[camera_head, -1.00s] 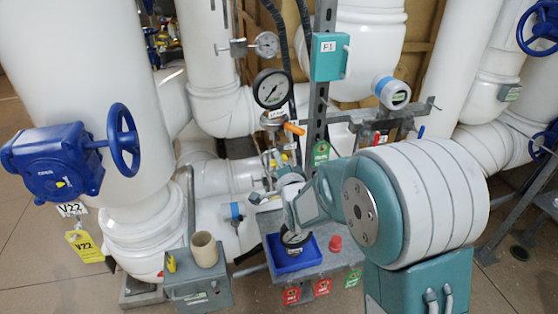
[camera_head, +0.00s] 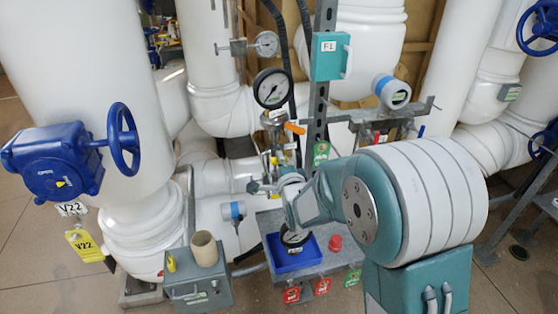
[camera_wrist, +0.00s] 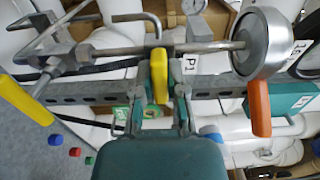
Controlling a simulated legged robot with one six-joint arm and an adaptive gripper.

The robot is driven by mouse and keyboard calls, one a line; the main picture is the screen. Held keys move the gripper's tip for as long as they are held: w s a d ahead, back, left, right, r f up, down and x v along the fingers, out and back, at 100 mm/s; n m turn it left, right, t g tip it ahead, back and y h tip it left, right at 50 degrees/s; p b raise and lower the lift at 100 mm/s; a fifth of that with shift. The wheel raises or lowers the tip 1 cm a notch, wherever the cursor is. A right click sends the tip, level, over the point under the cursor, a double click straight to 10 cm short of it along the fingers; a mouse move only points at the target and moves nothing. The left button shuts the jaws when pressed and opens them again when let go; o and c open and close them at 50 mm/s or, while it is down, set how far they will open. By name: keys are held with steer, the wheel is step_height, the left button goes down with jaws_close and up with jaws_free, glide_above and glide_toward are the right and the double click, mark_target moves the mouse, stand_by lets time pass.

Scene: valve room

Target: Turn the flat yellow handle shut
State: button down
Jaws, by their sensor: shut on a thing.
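A flat yellow handle (camera_wrist: 160,76) stands between the two fingers of my gripper (camera_wrist: 163,92) in the wrist view. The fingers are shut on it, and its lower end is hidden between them. It sits by a metal stem that runs across to a round gauge. In the head view my gripper (camera_head: 262,186) is at the small valve pipework left of my arm. A small yellow piece (camera_head: 274,160) shows just above it there, and I cannot tell whether it is the same handle.
A second yellow lever (camera_wrist: 22,98) is at the wrist view's left, and an orange lever (camera_wrist: 260,108) at its right. A pressure gauge (camera_head: 272,88) stands above the pipework. A blue tray (camera_head: 291,255) and a grey box (camera_head: 198,290) lie below. Thick white pipes surround the spot.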

steer(key=shift+d+f, duration=0.1)
steer(key=shift+f, duration=0.15)
steer(key=c, duration=0.7)
jaws_free()
steer(key=shift+r, duration=0.1)
steer(key=v, duration=1.2)
